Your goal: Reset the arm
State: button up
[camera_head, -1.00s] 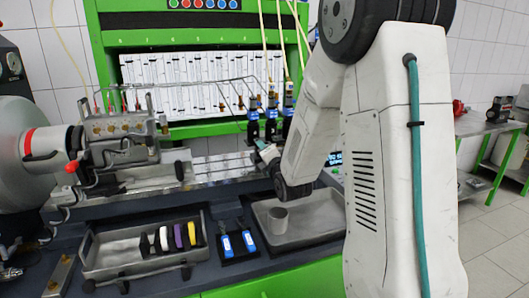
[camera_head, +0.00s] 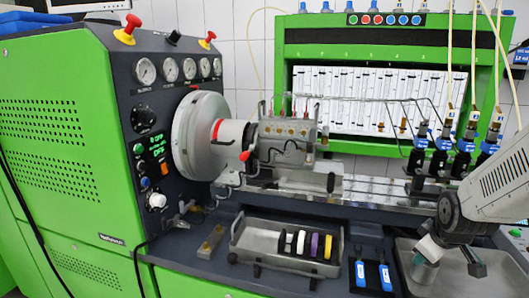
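My arm comes in from the right edge in the head view. My gripper (camera_head: 450,256) is at its lower end, above the metal tray (camera_head: 492,280) at the bottom right. A grey cylindrical cup (camera_head: 425,272) stands in the tray's left part, just below or beside the gripper. I cannot tell whether they touch. The fingers are small and partly hidden, so their opening does not show clearly.
The green test bench with gauges (camera_head: 172,69) fills the left. A pump (camera_head: 288,128) is mounted centrally. A tray (camera_head: 270,264) holds several coloured pieces. Injectors (camera_head: 443,138) hang behind my arm.

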jog(key=s+a+r+m+g, duration=0.1)
jog(key=s+a+r, duration=0.3)
jog(key=s, duration=0.4)
jog(key=s+a+r+m+g+y, duration=0.1)
jog(key=s+a+r+m, duration=0.2)
jog(key=s, duration=0.4)
jog(key=s+a+r+m+g, duration=0.1)
jog(key=s+a+r+g, duration=0.1)
jog(key=s+a+r, duration=0.4)
jog(key=s, duration=0.2)
jog(key=shift+s+a+m+y, duration=0.15)
jog(key=shift+s+m+y, duration=0.15)
jog(key=shift+m+y, duration=0.1)
